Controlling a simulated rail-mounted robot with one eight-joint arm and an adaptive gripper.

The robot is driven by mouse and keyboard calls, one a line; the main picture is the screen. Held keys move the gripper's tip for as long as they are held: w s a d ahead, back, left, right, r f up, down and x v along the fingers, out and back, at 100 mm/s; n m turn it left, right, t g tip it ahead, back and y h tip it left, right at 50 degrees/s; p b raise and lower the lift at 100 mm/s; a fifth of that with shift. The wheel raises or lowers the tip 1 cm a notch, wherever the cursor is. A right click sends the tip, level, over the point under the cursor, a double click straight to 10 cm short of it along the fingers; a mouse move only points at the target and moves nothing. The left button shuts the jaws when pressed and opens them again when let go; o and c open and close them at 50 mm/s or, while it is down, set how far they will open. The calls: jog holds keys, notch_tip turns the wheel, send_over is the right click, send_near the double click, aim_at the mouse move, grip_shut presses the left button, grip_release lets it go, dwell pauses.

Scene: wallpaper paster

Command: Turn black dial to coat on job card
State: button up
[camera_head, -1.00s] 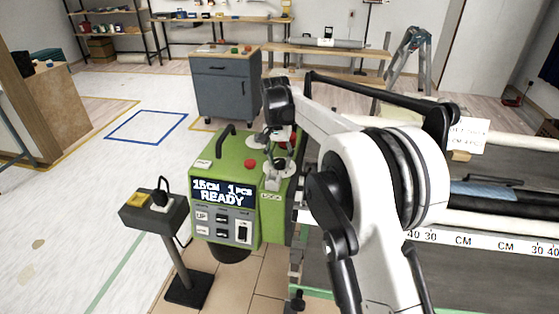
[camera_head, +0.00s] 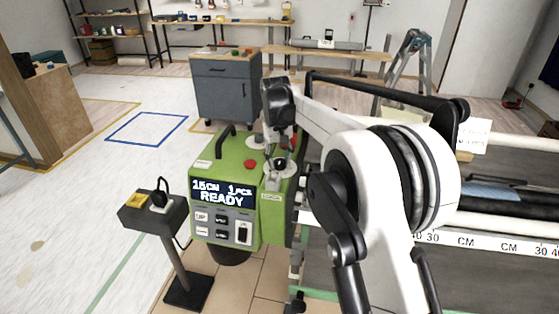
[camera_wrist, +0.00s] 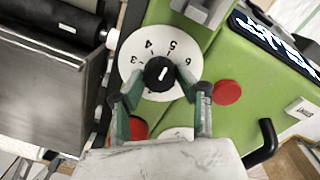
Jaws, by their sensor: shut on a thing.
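The black dial (camera_wrist: 158,73) sits on a white numbered disc (camera_wrist: 130,50) on the green machine (camera_wrist: 245,60) in the wrist view. Its white mark points up and slightly right, close to the 5. My gripper (camera_wrist: 163,84) has one finger on each side of the dial and is shut on it. In the head view my gripper (camera_head: 280,160) is over the top of the green machine (camera_head: 222,168), and its grip there is too small to make out. A white card (camera_head: 476,136) stands at the right, partly behind my arm; its print is unreadable.
A red button (camera_wrist: 227,92) lies right of the dial. Another white disc (camera_wrist: 178,133) and a red part (camera_wrist: 138,128) are partly hidden by my gripper. A black handle (camera_wrist: 264,143) is at lower right. The display (camera_head: 222,194) reads 15CM 1PCS READY.

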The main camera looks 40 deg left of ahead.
aim_at(278, 161)
dwell(0.4)
jog(key=o, duration=1.1)
jog(key=r, duration=1.2)
jog(key=shift+s+a, duration=0.15)
jog(key=shift+s, duration=0.1)
